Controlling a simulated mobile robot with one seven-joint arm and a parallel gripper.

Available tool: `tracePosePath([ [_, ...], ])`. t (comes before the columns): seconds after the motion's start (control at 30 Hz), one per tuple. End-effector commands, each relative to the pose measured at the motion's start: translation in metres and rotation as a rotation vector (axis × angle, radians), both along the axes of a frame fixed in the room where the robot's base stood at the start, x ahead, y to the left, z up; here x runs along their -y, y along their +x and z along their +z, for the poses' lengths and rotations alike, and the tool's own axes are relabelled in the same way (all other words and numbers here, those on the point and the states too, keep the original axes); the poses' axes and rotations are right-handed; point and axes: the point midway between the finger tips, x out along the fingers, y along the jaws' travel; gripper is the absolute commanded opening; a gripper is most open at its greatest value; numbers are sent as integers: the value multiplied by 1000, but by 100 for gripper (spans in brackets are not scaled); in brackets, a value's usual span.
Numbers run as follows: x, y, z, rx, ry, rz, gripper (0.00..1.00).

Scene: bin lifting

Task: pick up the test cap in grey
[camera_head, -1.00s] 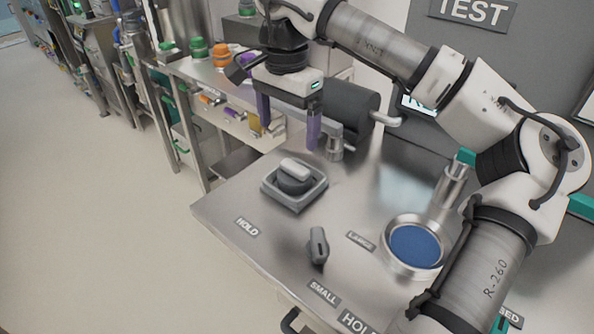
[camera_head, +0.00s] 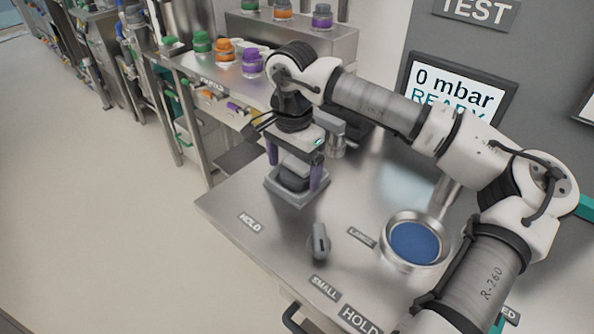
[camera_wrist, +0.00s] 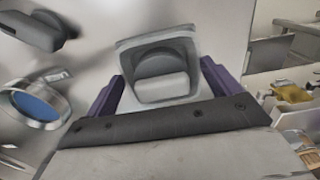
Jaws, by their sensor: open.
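The grey test cap (camera_head: 293,178) sits in a square grey holder (camera_head: 298,200) on the steel bench. In the wrist view the cap (camera_wrist: 161,86) shows a raised grip bar, and the holder's rim (camera_wrist: 155,38) runs around it. My gripper (camera_head: 294,168) is open above the holder, its two purple fingers on either side of the cap. In the wrist view the fingers of my gripper (camera_wrist: 162,84) flank the cap with nothing between them and it. I cannot tell whether either finger touches it. My gripper partly hides the cap in the head view.
A smaller grey part (camera_head: 319,243) lies on the bench in front of the holder. A round steel fixture with a blue disc (camera_head: 414,243) stands to the right. Coloured caps (camera_head: 252,62) stand on the shelf behind. A screen (camera_head: 452,90) reads 0 mbar.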

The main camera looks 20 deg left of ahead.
Motion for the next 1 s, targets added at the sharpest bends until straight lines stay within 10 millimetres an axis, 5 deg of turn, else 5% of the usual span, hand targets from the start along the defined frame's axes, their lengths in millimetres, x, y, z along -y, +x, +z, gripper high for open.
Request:
tracePosePath([
  [0.07, 0, 0, 0, 0, 0, 0, 88],
  [0.43, 0, 0, 1, 0, 0, 0, 40],
  [0.77, 0, 0, 4, 1, 0, 0, 40],
  [1.0, 0, 1, 33, 4, 0, -1, 40],
])
